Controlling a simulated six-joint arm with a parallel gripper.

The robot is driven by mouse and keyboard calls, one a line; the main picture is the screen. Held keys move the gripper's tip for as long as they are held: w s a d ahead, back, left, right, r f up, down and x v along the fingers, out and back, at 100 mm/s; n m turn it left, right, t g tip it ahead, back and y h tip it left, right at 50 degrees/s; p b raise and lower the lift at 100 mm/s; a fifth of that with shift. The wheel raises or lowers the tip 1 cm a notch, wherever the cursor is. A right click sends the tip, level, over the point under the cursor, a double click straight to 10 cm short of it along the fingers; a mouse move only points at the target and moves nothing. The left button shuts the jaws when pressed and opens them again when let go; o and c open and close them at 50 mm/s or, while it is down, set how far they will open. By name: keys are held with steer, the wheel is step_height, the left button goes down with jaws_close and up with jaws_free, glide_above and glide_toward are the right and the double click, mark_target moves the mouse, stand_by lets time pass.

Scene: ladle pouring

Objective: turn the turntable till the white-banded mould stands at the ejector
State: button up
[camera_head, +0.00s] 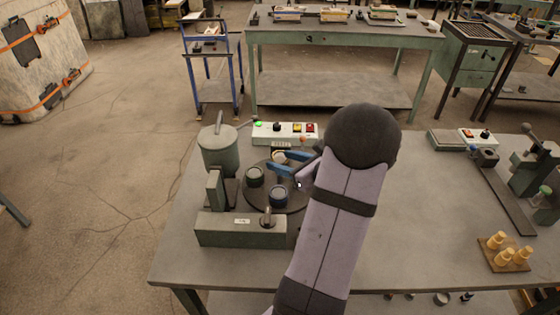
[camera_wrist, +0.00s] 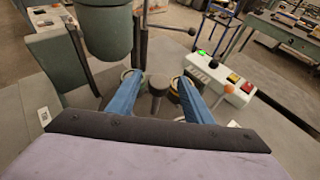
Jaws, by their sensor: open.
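The dark round turntable (camera_head: 296,199) stands on the grey bench. Two dark green moulds, one at the left (camera_head: 255,176) and one at the front (camera_head: 278,196), sit on it. A pale-topped round piece (camera_head: 279,157) shows at the back, partly behind my gripper. I cannot tell which mould carries the white band. My gripper (camera_head: 273,162) is open over the turntable. In the wrist view its blue fingers stand on either side of a dark upright post (camera_wrist: 158,88); contact cannot be told. Round rims show by both fingertips. I cannot tell for certain which part is the ejector.
A green lidded pot (camera_head: 218,150) stands left of the turntable, with a green block unit (camera_head: 225,230) in front. A button box (camera_head: 285,132) is behind. Yellow pieces on a board (camera_head: 505,252) sit at the right. The bench middle right is clear.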

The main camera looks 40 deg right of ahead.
steer(key=v, duration=0.5)
steer(key=shift+s+b, duration=0.1)
steer(key=shift+b, duration=0.3)
